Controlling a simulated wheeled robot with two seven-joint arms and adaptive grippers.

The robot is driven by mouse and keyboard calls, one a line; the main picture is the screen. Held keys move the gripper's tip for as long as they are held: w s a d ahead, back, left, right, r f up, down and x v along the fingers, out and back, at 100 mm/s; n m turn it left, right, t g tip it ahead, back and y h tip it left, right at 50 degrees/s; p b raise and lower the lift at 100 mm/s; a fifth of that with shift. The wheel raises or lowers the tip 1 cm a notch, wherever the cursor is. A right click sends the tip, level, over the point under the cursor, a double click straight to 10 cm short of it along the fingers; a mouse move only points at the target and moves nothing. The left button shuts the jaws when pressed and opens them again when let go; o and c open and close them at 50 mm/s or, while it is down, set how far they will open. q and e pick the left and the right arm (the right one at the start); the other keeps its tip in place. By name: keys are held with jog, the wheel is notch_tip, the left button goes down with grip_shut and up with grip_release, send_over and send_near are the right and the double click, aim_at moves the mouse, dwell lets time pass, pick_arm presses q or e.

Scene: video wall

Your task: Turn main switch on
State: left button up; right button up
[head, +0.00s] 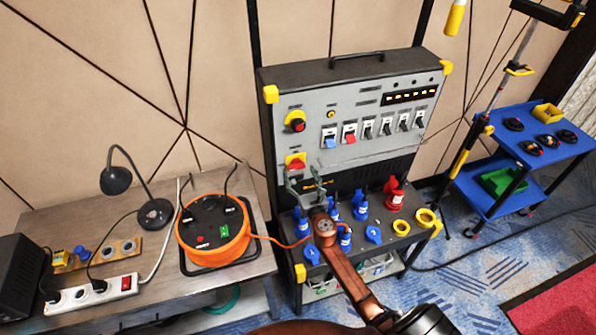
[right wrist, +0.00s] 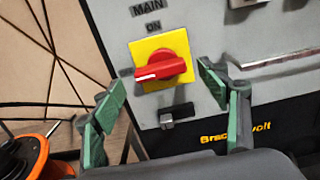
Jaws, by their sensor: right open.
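The main switch is a red rotary handle (right wrist: 160,67) on a square yellow plate, under the words MAIN and ON in the right wrist view. The handle lies nearly level, its white-marked end pointing left and slightly down. In the head view the main switch (head: 296,162) sits at the lower left of the grey panel. My right gripper (head: 305,183) is open just below and in front of it. In the right wrist view the green-padded fingers (right wrist: 161,92) stand apart on either side of the handle, with no contact visible. My left gripper is not in view.
The power cabinet (head: 350,98) also carries a red knob on yellow (head: 295,121) and several breaker switches (head: 366,128). Blue and red plugs stand on its lower shelf (head: 382,247). An orange cable reel (head: 213,246) and lamp (head: 152,212) are on the left table. A blue cart (head: 545,150) stands right.

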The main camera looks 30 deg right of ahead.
aim_at(296, 166)
jog(key=shift+x, duration=1.4)
jog(key=shift+c, duration=0.4)
jog(key=c, duration=1.1)
